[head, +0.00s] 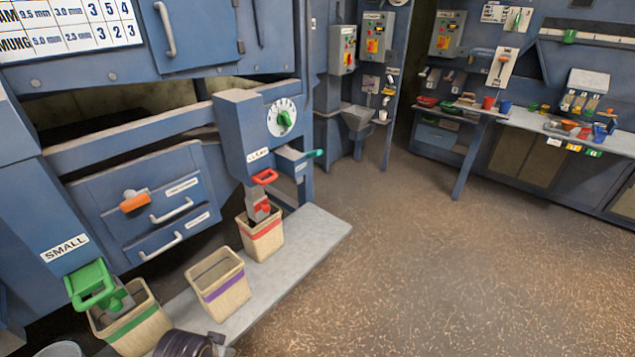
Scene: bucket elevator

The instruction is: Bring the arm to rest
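No gripper fingers of mine can be made out in the head view. A dark ridged part (184,344) is cut off by the bottom edge, in front of the bins; I cannot tell whether it is part of my arm. Three cream bins stand along the grey ledge (318,232) of the blue machine. One has a green band (135,325), one a purple band (219,285) and one a red band (262,240). A green-handled spout marked SMALL (92,285) hangs over the green-banded bin. A red-handled spout (263,190) reaches into the red-banded bin.
A blue box with a dial and green knob (283,118) juts out above the ledge. Drawers with handles (172,210) are at the left. A workbench (545,132) with small tools and cups runs along the right. The brown floor (430,270) between is clear.

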